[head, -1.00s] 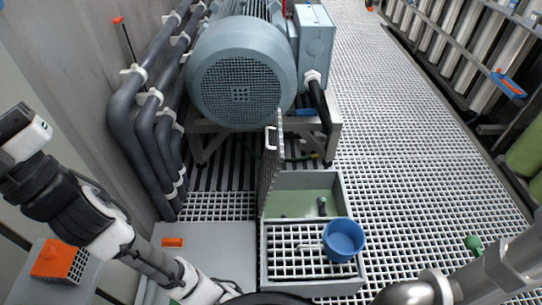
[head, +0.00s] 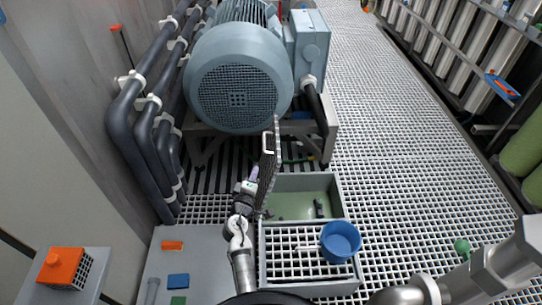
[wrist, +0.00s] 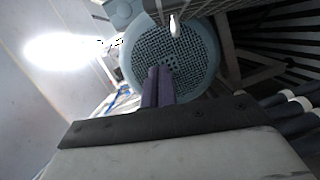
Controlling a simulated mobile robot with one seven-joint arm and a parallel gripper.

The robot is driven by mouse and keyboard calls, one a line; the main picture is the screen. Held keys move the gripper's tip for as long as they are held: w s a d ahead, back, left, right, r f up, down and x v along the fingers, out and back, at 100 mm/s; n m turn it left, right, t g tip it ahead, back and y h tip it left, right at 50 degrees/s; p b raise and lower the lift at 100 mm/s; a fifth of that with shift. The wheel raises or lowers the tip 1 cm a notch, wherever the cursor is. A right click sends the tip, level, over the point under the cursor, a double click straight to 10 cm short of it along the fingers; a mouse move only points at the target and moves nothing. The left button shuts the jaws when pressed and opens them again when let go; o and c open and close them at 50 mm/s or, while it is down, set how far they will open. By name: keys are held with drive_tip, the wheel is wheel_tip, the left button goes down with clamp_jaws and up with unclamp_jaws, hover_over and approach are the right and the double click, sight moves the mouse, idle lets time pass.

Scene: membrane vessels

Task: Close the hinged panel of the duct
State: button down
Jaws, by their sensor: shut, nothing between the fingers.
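The duct (head: 342,195) is a grey rectangular trough in the floor with a greenish inside.
A blue cup (head: 340,241) sits on the duct's near grated part. A small dark fitting (head: 319,208) is inside the opening. A large motor (head: 238,85) stands behind, dark pipes (head: 143,125) run along the left. The grated floor at right is largely clear.

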sight(276, 149)
drive_tip(key=shift+w+d+f+p, duration=0.25)
drive_tip(key=shift+w+d, duration=0.75)
drive_tip(key=shift+w, duration=0.5)
drive_tip(key=shift+w+d+f+p, duration=0.2)
drive_tip(key=shift+w+d, duration=0.8)
drive_tip(key=shift+w, duration=0.5)
drive_tip(key=shift+w+d+f+p, duration=0.15)
drive_tip(key=shift+w+d+p, duration=0.1)
drive_tip(key=shift+w+d, duration=1)
drive_tip(key=shift+w+a, duration=0.25)
drive_tip(key=shift+d, duration=0.5)
drive_tip(key=d+f+m+b, duration=0.2)
drive_tip(key=d+f, duration=0.3)
drive_tip(key=d, duration=0.4)
drive_tip(key=d+f+m+y+b, duration=0.1)
drive_tip(key=d+f+m+b, duration=0.1)
drive_tip(key=d+f, duration=0.4)
drive_tip(key=d+f+m+g+b, duration=0.1)
drive_tip(key=d+f, duration=0.5)
drive_tip(key=d, duration=0.6)
drive_tip(key=shift+f+m+y+b, duration=0.15)
drive_tip(key=shift+m+y+b, duration=0.25)
drive_tip(key=shift+m, duration=0.5)
